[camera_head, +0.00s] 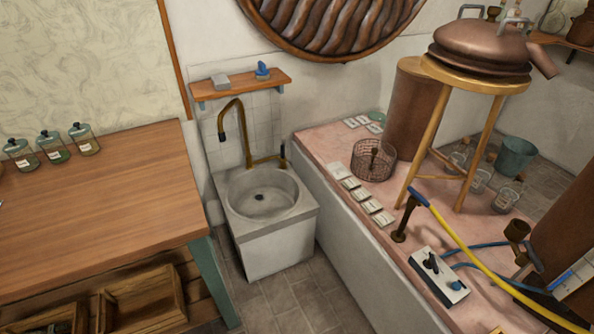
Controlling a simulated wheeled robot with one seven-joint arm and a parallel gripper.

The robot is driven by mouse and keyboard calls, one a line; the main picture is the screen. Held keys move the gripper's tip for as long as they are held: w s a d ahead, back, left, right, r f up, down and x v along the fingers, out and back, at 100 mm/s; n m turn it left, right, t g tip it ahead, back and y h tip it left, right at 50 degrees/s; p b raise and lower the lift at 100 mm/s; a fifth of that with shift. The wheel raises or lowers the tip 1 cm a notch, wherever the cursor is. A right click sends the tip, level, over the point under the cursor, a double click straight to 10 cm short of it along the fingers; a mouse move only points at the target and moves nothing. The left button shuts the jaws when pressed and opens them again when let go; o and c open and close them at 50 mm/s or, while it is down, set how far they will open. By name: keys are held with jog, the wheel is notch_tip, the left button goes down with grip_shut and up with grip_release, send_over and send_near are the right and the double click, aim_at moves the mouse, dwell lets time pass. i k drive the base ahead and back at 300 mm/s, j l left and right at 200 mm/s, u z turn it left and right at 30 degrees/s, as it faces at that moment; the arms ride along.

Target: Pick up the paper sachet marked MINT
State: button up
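Several small pale paper sachets lie in a row along the front edge of the pink counter (325,148). The row runs from a sachet at its far end (338,171) to one at its near end (384,218). A second group of small pale packets or cards (350,123) lies at the counter's back left corner, some with green on them. The print on all of them is too small to read, so I cannot tell which one is marked MINT. My gripper is not in view.
A wire basket (373,170) stands beside the sachet row. A wooden stool (440,125) bears a copper vessel (480,45). A valve box (438,275) and hoses lie nearer. Left are a sink (262,200) and a wooden table (100,210); floor (290,300) shows between.

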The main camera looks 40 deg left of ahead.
aim_at(372, 207)
jog(key=u, duration=1.3)
jog(key=i+j+z, duration=0.3)
jog(key=j, duration=0.25)
jog(key=i+j+z, duration=0.15)
jog(key=j, duration=0.15)
